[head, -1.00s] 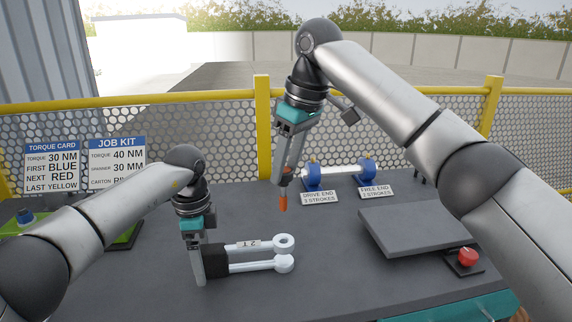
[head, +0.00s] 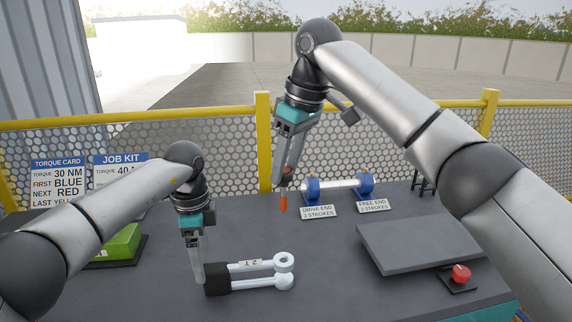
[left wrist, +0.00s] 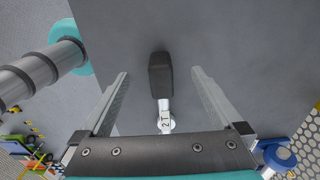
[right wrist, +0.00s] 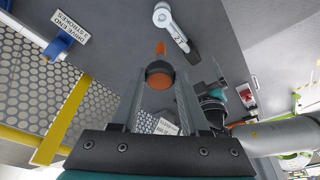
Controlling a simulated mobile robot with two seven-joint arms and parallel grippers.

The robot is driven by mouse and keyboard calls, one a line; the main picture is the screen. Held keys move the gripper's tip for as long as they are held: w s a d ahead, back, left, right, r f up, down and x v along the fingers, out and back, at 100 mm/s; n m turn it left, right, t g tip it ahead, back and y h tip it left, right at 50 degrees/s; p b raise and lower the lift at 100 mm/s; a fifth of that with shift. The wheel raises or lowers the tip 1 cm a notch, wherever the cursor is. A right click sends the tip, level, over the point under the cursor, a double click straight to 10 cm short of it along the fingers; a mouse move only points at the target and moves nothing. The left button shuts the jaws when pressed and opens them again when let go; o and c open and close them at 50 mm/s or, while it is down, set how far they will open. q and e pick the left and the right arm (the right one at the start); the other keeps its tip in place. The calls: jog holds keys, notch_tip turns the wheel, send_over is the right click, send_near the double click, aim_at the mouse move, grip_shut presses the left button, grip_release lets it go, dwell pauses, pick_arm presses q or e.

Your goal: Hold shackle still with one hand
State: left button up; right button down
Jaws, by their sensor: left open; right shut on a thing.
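The shackle (head: 262,283) lies on the dark bench, with two white arms ending in round eyes and a black block at its left end. A "2 T" label is on one arm. My left gripper (head: 200,280) is open, its tips by the black block in the head view. In the left wrist view the black block (left wrist: 160,75) shows between the spread fingers, with space on both sides. My right gripper (head: 283,178) is shut on an orange-tipped dark tool (head: 283,203), held above the bench. The tool's orange parts also show in the right wrist view (right wrist: 159,80).
A blue-and-white roller stand (head: 340,187) with two stroke labels stands at the back. A grey raised plate (head: 420,242) and red button (head: 460,274) are at the right. A green block (head: 122,242) sits at the left. A yellow-railed fence (head: 230,115) stands behind.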

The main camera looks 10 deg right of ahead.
pick_arm(q)
jog(key=shift+r+p, duration=1.45)
jog(key=shift+r, duration=0.45)
pick_arm(e)
jog(key=shift+r, duration=1.65)
jog(key=shift+f, duration=0.1)
jog(key=shift+r, duration=0.25)
pick_arm(q)
notch_tip(320, 180, up, 12)
